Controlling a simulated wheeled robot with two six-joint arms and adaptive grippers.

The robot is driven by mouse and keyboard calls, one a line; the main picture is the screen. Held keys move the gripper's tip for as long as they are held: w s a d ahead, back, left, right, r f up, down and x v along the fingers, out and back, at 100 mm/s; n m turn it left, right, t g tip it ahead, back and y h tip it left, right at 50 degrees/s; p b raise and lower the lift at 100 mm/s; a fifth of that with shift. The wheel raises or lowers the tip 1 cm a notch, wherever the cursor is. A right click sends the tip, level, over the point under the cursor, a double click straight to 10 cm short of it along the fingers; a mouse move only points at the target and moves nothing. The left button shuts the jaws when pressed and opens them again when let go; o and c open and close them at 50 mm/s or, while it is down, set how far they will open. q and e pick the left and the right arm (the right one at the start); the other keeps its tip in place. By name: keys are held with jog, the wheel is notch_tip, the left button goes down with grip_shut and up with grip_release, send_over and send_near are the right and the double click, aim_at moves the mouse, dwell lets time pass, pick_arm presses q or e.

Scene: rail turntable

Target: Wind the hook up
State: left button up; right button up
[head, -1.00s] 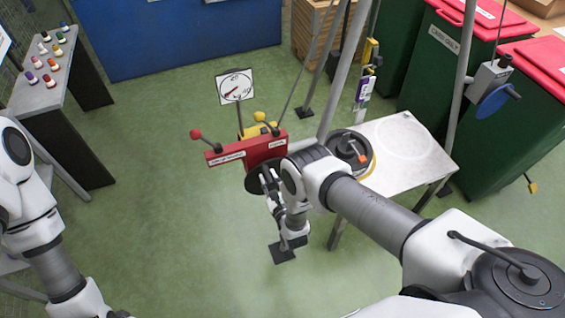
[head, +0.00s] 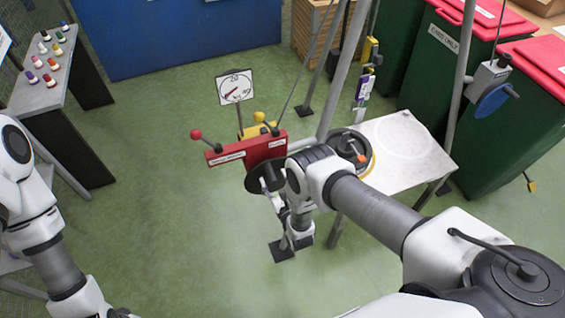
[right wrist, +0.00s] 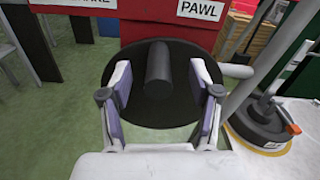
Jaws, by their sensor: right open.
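A red winch box (head: 262,148) with two levers, one red-knobbed and one yellow-knobbed, stands left of the table. The right wrist view shows it marked PAWL (right wrist: 128,28), with part of a second label. A black disc (right wrist: 150,108) on its face carries a dark cylindrical handle (right wrist: 159,62). My right gripper (right wrist: 161,82) is open, its pads on either side of the handle with gaps showing. In the head view my arm partly hides the disc and gripper. A yellow hook-like piece (head: 369,50) hangs by the post, above a tag. My left arm shows at the left; its gripper is out of frame.
A dial (head: 235,87) stands behind the winch. A pale table (head: 405,150) with a dark round weight (head: 347,148) is at the right, close to my forearm. Metal posts rise near it. A blue hand wheel (head: 493,101) and green bins stand farther right.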

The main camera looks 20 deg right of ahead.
aim_at(277, 185)
jog(key=s+p, duration=0.1)
jog(key=s, duration=0.3)
jog(key=shift+s+r+p, duration=0.1)
jog(key=shift+p, duration=0.25)
jog(key=s, duration=0.2)
jog(key=shift+s+p, duration=0.4)
